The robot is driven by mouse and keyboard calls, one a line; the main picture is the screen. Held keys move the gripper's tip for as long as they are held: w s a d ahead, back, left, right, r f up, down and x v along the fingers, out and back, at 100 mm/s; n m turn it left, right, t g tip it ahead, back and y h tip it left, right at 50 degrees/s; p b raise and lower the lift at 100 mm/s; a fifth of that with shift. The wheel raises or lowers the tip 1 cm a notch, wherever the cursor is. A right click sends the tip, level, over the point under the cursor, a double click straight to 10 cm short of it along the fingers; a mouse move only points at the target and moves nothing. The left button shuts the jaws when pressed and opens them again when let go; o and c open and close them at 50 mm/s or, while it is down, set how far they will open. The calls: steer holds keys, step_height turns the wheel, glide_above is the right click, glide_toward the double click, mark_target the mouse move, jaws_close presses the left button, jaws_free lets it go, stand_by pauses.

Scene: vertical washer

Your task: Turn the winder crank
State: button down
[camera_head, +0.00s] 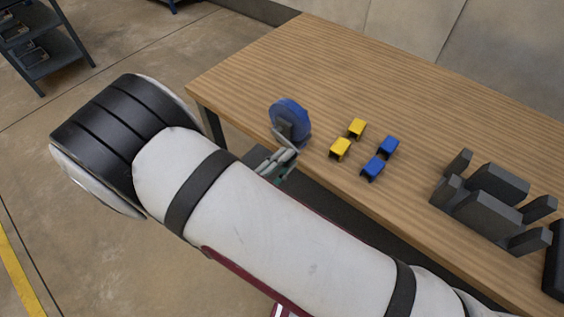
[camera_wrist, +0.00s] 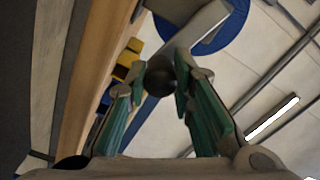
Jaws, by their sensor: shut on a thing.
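The winder, a blue disc (camera_head: 290,117) on a dark grey mount, stands at the front edge of the wooden table (camera_head: 420,90). The blue disc also shows at the top of the wrist view (camera_wrist: 222,38), with a light grey crank arm (camera_wrist: 203,27) across it. The crank's dark round knob (camera_wrist: 160,76) sits between the fingertips. My gripper (camera_wrist: 162,82), with green finger pads, is shut on this knob. In the head view my gripper (camera_head: 280,158) reaches the winder from the table's front side, partly hidden by my arm.
Two yellow blocks (camera_head: 340,148) and two blue blocks (camera_head: 372,167) lie on the table right of the winder. A dark grey fixture with upright posts (camera_head: 488,210) stands further right. A shelf rack (camera_head: 40,45) is at the upper left. The table's back is clear.

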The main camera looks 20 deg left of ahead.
steer(key=shift+s+r+n, duration=0.15)
steer(key=shift+r+n, duration=0.1)
steer(key=shift+n, duration=0.35)
steer(key=c, duration=1.4)
jaws_free()
steer(key=shift+r, duration=0.1)
steer(key=shift+o, duration=0.2)
steer(key=v, duration=1.2)
steer(key=shift+c, duration=0.2)
